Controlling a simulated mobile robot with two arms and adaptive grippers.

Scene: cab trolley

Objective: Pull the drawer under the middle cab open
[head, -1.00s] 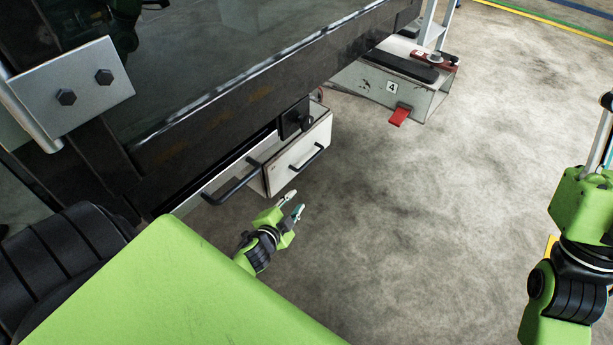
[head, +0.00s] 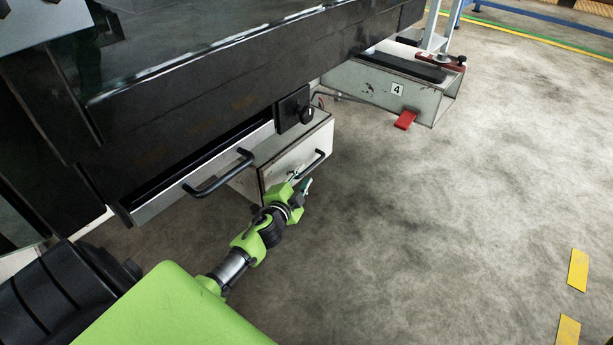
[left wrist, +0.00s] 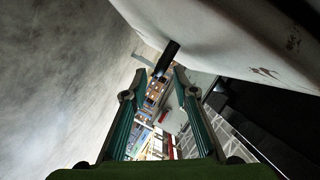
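A white drawer box (head: 283,163) with a scuffed front hangs under the dark cab body (head: 190,130). A black bar handle (head: 308,166) is on its front. My left gripper (head: 301,182) is at this handle, in front of the drawer. In the left wrist view, the left gripper's two fingers (left wrist: 159,78) are apart. The end of the black handle (left wrist: 167,58) shows between and just beyond the fingertips, beside the white front (left wrist: 225,40). I cannot tell whether they touch. My right gripper is not in view.
A second black handle (head: 219,175) sits on a pale front to the left. A black lock plate (head: 294,109) is above the drawer. A grey unit marked 4 (head: 385,87) with a red pedal (head: 405,120) stands farther back.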

